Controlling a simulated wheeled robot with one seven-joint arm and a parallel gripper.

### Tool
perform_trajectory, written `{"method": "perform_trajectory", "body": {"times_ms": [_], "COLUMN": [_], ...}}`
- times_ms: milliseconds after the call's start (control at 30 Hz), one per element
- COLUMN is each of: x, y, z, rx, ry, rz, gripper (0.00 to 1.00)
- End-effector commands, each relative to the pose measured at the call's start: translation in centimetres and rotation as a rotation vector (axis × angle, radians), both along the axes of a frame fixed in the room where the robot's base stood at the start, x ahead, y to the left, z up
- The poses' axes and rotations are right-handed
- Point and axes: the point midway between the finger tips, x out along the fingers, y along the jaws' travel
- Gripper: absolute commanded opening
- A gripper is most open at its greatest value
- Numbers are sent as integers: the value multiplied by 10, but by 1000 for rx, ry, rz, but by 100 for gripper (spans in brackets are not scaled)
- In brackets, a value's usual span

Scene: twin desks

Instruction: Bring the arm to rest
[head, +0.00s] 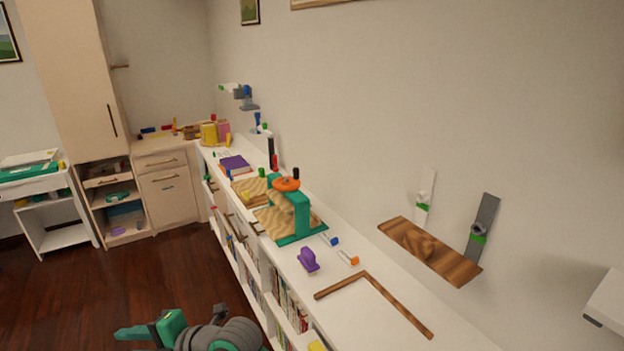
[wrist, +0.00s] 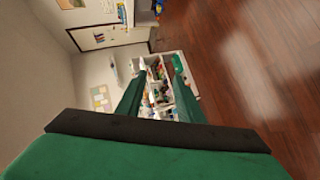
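My gripper (head: 128,341) is at the bottom left of the head view, out over the dark wood floor and beside the long white shelf. Its green fingers point left, and the lower one is mostly cut off by the picture's edge. In the wrist view my gripper (wrist: 160,65) shows two green fingers with a clear gap between them. The gap holds nothing; a distant cluttered shelf shows through it. My grey arm links lie right of the gripper in the head view.
The long white shelf top (head: 300,280) carries a teal-framed device (head: 304,212), a purple object (head: 307,260) and a wooden L-shaped strip (head: 367,275). A wooden wall shelf (head: 430,250) juts out at right. The floor (head: 150,285) left of the long shelf is clear.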

Motion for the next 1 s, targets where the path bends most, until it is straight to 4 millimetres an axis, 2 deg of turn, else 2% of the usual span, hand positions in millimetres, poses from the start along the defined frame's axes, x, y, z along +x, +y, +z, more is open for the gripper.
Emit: {"method": "perform_trajectory", "body": {"times_ms": [200, 467, 633, 767, 1000], "x": [13, 32, 40, 40, 24], "y": [4, -21, -50, -77, -134], "z": [22, 24, 8, -13, -62], "rx": [251, 519, 675, 782, 954], "ry": [191, 425, 572, 677, 834], "rz": [-200, -442, -601, -724, -950], "gripper": [34, 34, 34, 34, 34]}}
